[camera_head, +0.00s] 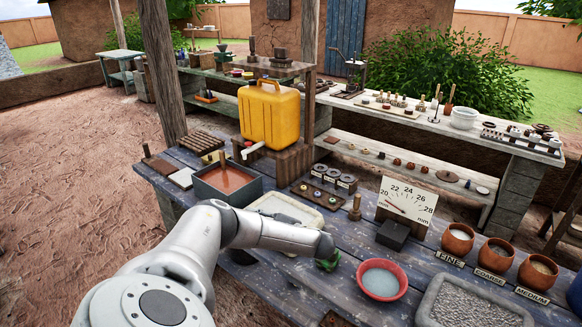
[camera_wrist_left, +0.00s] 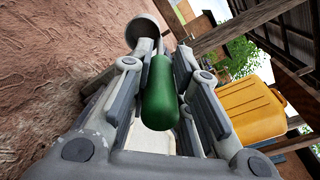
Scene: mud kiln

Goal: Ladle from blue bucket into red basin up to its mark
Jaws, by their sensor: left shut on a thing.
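My left gripper (camera_head: 326,256) is shut on the green handle (camera_wrist_left: 162,92) of a ladle. In the left wrist view the handle lies between the two fingers (camera_wrist_left: 160,75), and a round grey cup, seemingly the ladle's bowl (camera_wrist_left: 142,28), shows past the fingertips. In the head view only a bit of green shows at the gripper, and the bowl is hidden. The red basin (camera_head: 404,282) stands on the table just right of the gripper, with a pale grey surface inside. Its mark cannot be made out. A blue thing (camera_head: 575,295), perhaps the blue bucket, is cut off at the right edge.
A grey gravel tray (camera_head: 430,300) lies right of the basin, with several clay pots (camera_head: 458,238) behind it. A dial gauge (camera_head: 406,203) and a dark block (camera_head: 393,234) stand behind the basin. A yellow jerrycan (camera_head: 270,115) stands on a wooden stand farther back.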

